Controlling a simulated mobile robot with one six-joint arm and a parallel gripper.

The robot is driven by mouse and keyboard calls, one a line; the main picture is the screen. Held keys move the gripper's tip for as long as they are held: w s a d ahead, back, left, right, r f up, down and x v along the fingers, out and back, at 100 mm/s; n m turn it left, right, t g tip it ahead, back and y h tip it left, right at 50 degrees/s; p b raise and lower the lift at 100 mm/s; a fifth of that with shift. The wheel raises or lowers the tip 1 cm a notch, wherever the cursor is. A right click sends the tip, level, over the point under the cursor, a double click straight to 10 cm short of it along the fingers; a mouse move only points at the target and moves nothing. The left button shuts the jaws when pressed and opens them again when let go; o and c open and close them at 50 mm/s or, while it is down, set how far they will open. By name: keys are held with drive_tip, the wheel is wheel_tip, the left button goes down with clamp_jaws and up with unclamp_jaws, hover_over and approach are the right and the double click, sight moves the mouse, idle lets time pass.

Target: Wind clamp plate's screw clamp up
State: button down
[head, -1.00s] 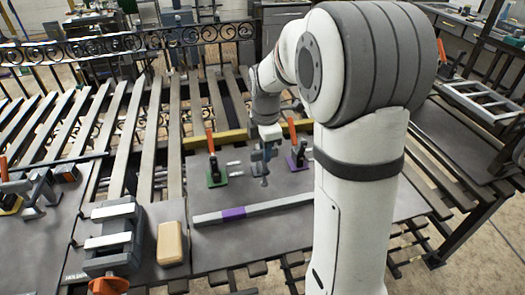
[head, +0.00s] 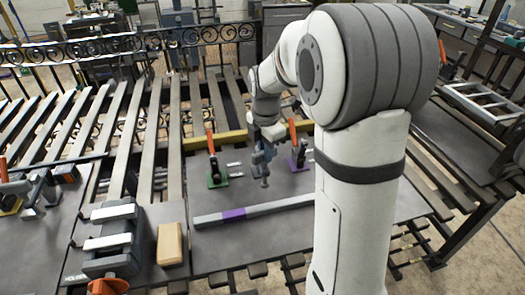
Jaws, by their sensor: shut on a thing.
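My gripper (head: 262,158) is at the end of the white arm, low over the grey plate (head: 215,258) between two upright orange-handled clamps. It is shut on a small blue-grey piece with a rod and round foot (head: 264,183) under it. This looks like the screw clamp, but gripper and clamp blend together and the grip is too small to see clearly. The green-based clamp (head: 217,178) stands just left of my gripper and the purple-based clamp (head: 298,158) just right. My arm hides the right part of the plate.
A grey bar with a purple band (head: 233,214) lies in front of my gripper. A grey vise (head: 112,240) with an orange knob and a tan block (head: 170,244) stand at the left. A yellow bar (head: 200,142) lies behind the clamps.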

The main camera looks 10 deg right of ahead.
drive_tip(key=c, duration=1.4)
unclamp_jaws()
drive_tip(key=shift+a+f, duration=0.1)
drive_tip(key=shift+o, duration=0.2)
drive_tip(key=shift+r, duration=3.95)
